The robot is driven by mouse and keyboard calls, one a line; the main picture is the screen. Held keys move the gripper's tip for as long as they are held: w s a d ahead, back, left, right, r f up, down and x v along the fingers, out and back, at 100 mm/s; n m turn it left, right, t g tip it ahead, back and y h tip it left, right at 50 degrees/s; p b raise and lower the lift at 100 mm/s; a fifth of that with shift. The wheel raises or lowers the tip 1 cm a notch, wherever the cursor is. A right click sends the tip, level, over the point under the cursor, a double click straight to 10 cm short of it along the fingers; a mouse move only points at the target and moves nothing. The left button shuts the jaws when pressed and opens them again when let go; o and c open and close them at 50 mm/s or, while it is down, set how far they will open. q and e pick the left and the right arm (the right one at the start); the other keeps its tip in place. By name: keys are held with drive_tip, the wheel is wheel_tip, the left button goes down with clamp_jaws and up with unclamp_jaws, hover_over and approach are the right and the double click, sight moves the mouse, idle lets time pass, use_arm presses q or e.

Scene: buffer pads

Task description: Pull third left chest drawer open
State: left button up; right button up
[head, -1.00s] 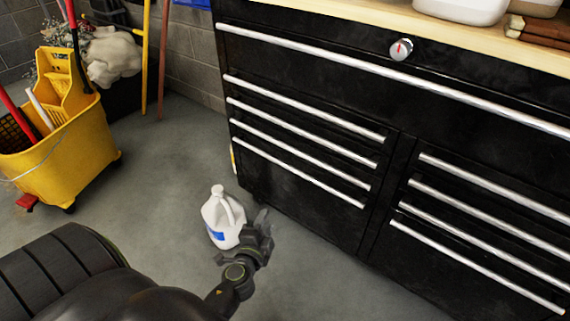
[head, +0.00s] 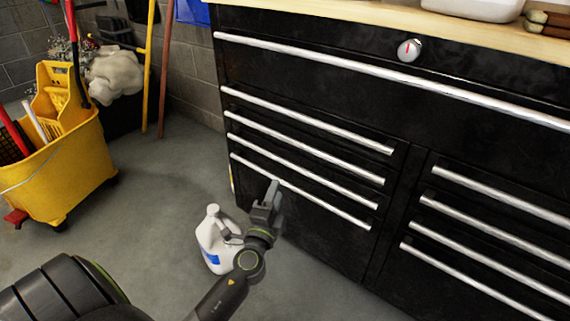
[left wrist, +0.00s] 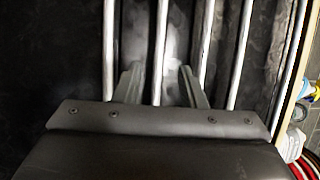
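The black chest (head: 320,250) has a left column of several drawers with silver bar handles, all flush and closed. The third left drawer handle (head: 330,183) runs slanting in the head view. My left gripper (head: 270,190) is in front of the lower left drawers, its fingers pointing at the chest. In the left wrist view the fingers (left wrist: 160,75) are apart, with the third handle (left wrist: 160,40) lined up between them and nothing gripped. Whether the fingertips reach around the bar is unclear. My right gripper is not in view.
A white jug (head: 215,238) stands on the floor beside my left forearm, partly hidden by it. A yellow mop bucket (head: 65,165) stands at the left. A wooden top (head: 380,22) covers the chest.

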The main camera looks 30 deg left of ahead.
sight(285, 167)
use_arm(q)
drive_tip(key=x, duration=1)
clamp_jaws()
